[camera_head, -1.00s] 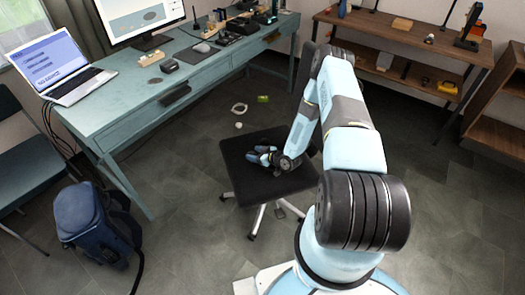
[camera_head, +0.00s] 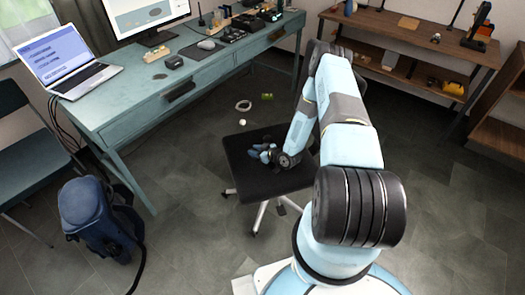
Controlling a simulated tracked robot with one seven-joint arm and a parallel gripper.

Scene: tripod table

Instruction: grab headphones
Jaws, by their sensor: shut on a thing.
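My gripper (camera_head: 264,152) is low over the black seat of a chair (camera_head: 245,181), pointing left. Its fingers are small and bluish. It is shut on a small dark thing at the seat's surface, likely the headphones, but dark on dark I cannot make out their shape. My arm reaches from the lower right and covers the right part of the seat. No other clear headphones show in the view.
A pale ring (camera_head: 243,106), a small ball (camera_head: 242,122) and a green item (camera_head: 267,96) lie on the floor behind the chair. A teal desk (camera_head: 135,95) holds a laptop (camera_head: 85,80). A blue backpack (camera_head: 85,205) stands at left. A wooden shelf (camera_head: 400,30) stands at back right.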

